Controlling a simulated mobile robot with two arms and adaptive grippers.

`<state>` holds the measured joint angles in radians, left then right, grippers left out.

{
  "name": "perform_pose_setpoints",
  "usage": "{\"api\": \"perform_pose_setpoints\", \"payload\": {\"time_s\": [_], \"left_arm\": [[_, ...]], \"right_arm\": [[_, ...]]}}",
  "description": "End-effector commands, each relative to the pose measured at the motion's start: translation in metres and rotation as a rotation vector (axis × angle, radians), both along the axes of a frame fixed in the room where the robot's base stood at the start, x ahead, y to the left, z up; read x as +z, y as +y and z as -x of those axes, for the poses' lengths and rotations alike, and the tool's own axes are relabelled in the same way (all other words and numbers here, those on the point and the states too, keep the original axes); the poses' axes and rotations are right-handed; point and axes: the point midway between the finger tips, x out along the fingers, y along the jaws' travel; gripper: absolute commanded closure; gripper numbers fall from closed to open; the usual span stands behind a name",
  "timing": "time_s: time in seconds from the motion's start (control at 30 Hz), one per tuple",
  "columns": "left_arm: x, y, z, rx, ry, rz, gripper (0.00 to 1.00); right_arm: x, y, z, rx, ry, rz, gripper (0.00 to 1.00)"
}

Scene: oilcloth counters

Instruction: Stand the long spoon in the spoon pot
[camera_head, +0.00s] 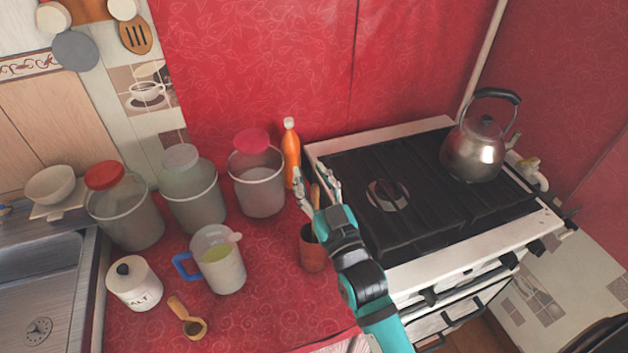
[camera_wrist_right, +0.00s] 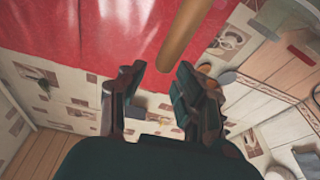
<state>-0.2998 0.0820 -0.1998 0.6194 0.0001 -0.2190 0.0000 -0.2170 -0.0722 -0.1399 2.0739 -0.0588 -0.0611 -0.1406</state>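The long spoon's wooden handle (camera_head: 316,196) stands near upright above the brown spoon pot (camera_head: 312,252), at the stove's left edge. Its lower part is hidden by the pot and my arm, so I cannot see its bowl. My right gripper (camera_head: 317,184) is open at the handle's upper part, a finger on each side. In the right wrist view, the handle (camera_wrist_right: 186,32) runs from the top edge to a rounded end between the spread fingertips (camera_wrist_right: 163,72), with gaps beside it. My left gripper is out of view.
An orange bottle (camera_head: 290,152) and a lidded canister (camera_head: 257,186) stand behind the pot. A measuring jug (camera_head: 222,270), salt jar (camera_head: 133,285) and short wooden scoop (camera_head: 187,318) are to the left. The stove (camera_head: 400,235) with a kettle (camera_head: 474,150) is to the right.

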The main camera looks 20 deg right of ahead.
Motion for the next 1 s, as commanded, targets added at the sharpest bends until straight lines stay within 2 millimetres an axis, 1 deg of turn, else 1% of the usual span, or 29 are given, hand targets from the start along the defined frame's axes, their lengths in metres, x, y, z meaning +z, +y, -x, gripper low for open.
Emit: {"api": "perform_pose_setpoints", "payload": {"time_s": [0.07, 0.17, 0.27, 0.5, 0.6, 0.7, 0.8, 1.0], "left_arm": [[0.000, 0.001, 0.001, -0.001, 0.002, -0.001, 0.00], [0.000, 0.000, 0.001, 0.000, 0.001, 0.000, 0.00], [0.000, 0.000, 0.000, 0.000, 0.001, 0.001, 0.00], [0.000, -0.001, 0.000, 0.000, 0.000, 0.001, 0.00], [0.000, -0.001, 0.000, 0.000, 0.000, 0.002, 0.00], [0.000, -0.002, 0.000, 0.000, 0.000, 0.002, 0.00], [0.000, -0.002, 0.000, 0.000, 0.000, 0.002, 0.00], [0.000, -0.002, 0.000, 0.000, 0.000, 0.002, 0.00]], "right_arm": [[-0.002, 0.000, 0.003, 0.000, 0.001, 0.000, 0.67], [-0.005, -0.001, 0.014, 0.000, 0.003, 0.000, 0.67], [-0.009, -0.003, 0.033, 0.001, 0.004, 0.001, 0.67], [-0.022, -0.008, 0.083, 0.000, 0.006, 0.001, 0.67], [-0.025, -0.009, 0.098, 0.001, 0.005, 0.001, 0.67], [-0.027, -0.010, 0.109, 0.001, 0.003, 0.000, 0.67], [-0.028, -0.011, 0.115, 0.000, 0.001, 0.000, 0.67], [-0.028, -0.011, 0.116, 0.000, -0.001, 0.000, 0.67]]}}
